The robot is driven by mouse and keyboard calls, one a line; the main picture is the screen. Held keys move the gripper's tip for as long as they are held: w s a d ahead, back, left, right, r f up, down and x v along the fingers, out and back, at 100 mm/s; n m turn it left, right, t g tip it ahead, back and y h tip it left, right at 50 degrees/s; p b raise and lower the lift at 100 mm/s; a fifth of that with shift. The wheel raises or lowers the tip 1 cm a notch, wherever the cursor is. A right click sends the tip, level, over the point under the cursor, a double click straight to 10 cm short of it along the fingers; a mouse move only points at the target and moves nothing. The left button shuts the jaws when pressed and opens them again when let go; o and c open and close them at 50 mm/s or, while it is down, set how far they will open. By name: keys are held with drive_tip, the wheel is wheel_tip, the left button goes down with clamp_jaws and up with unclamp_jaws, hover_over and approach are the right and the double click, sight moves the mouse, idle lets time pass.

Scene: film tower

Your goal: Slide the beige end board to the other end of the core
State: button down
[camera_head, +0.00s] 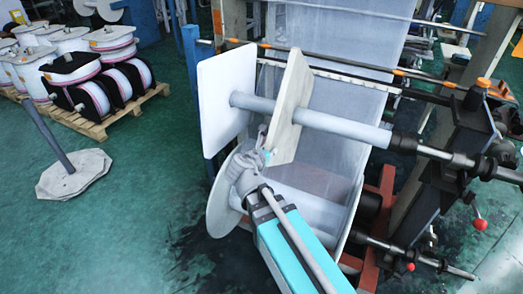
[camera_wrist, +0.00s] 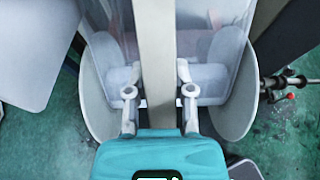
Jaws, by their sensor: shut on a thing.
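The beige end board (camera_head: 291,108) stands upright on the grey core (camera_head: 345,127), which passes through it. It sits part-way along the core, a short gap to the right of a white end board (camera_head: 225,100). In the wrist view the beige board (camera_wrist: 155,50) is a narrow strip seen edge-on between my fingers. My gripper (camera_head: 265,154) is shut on the beige board's lower edge; it also shows in the wrist view (camera_wrist: 157,78). The core's right part is bare up to a black holder (camera_head: 434,152). The exact finger contact is partly hidden.
A roll with a round pale flange (camera_head: 226,205) lies below the core, near my arm. Translucent film (camera_head: 335,85) hangs behind the boards. The machine frame with a red-knobbed lever (camera_head: 479,223) stands at right. Spools on a pallet (camera_head: 95,125) stand at left.

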drive_tip(key=shift+s+d, duration=0.3)
drive_tip(key=shift+d, duration=0.4)
drive_tip(key=shift+s+d, duration=0.25)
drive_tip(key=shift+d, duration=0.4)
drive_tip(key=shift+c, duration=2)
unclamp_jaws()
drive_tip(key=shift+a, duration=0.1)
drive_tip(key=shift+r, duration=0.15)
